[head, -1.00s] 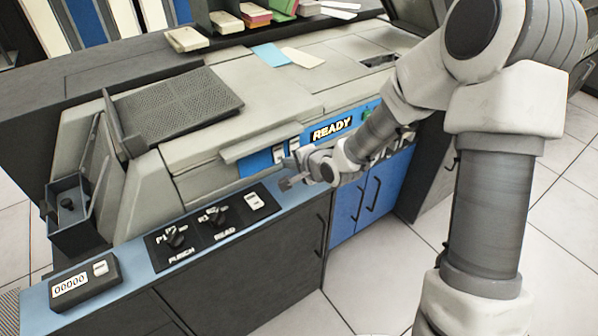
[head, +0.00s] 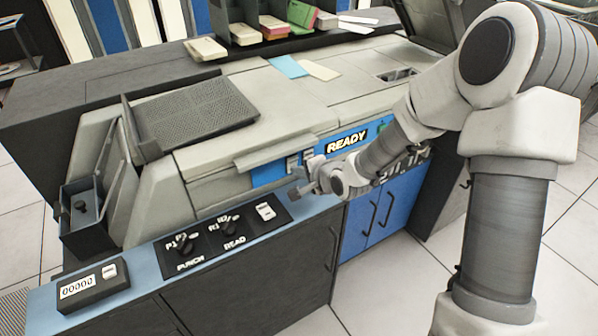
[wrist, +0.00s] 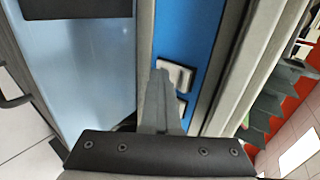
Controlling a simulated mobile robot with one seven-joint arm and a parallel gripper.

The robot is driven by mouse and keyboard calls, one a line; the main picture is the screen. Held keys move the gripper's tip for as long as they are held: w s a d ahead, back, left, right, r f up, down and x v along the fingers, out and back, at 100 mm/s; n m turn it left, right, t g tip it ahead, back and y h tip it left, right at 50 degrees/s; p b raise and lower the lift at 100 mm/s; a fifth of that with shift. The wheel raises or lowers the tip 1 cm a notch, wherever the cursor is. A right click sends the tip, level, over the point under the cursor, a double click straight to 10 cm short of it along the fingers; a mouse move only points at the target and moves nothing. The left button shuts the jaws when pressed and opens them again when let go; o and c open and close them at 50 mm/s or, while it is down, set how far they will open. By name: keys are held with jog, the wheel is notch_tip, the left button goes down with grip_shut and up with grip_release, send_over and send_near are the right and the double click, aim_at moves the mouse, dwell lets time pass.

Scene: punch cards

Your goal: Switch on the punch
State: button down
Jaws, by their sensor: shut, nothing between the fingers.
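The punch machine (head: 240,135) is a grey cabinet with a blue front strip and a lit READY sign (head: 346,141). Two pale rocker switches sit on the blue strip, one left (head: 292,164) and one right (head: 308,158). In the wrist view one pale switch (wrist: 180,72) lies at my fingertips and another (wrist: 181,109) is partly hidden behind them. My gripper (head: 295,192) is shut and empty, in front of the strip. Its fingertips (wrist: 162,72) overlap the edge of the first switch; I cannot tell whether they touch.
A black panel (head: 220,240) on the light-blue ledge carries PUNCH (head: 187,245) and READ (head: 230,228) knobs and a white switch (head: 265,211). A counter box (head: 94,287) stands at the ledge's left end. Card trays (head: 245,33) line the shelf behind. Floor in front is clear.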

jog(key=shift+r+p, duration=0.8)
jog(key=shift+r, duration=0.15)
jog(key=shift+s, duration=0.1)
